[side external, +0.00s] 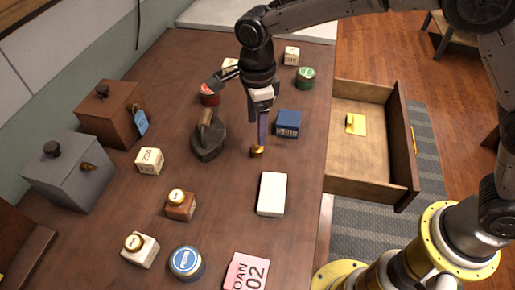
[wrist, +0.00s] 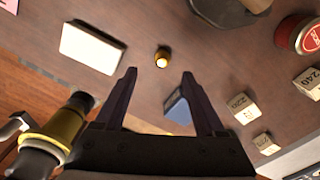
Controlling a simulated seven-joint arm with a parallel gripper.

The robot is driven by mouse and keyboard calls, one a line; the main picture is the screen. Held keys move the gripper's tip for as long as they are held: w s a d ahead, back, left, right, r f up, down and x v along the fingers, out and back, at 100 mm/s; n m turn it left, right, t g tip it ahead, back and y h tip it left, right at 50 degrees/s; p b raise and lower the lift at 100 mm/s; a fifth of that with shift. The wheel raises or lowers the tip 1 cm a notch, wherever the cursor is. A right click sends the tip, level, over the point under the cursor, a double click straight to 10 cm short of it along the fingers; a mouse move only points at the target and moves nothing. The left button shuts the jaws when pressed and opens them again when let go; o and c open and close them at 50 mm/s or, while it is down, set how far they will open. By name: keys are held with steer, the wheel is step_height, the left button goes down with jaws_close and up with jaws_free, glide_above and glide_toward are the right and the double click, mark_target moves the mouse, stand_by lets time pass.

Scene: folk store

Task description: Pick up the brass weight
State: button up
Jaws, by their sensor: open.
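The brass weight (side external: 257,152) is a small round brass piece standing on the brown wooden counter, near its middle. In the wrist view the brass weight (wrist: 161,58) shows from above, a little beyond the fingertips and between their lines. My gripper (side external: 262,135) is above the counter, pointing down over the weight. In the wrist view my gripper (wrist: 159,72) has its two dark fingers wide apart with nothing between them. In the side view one finger hides part of the other, and the gap between fingertips and weight is hard to judge.
A white block (side external: 272,194) and a blue box (side external: 287,123) stand close to the weight. A dark flat iron (side external: 208,138) is to its left. An open drawer (side external: 372,188) holding a yellow card juts out at right. Several blocks, jars and bottles stand around the counter.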

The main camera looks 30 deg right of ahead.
mark_target(257, 144)
steer(key=f, duration=0.8)
steer(key=shift+w+d+f, duration=0.1)
steer(key=shift+w+d, duration=0.1)
steer(key=shift+c, duration=0.4)
jaws_close()
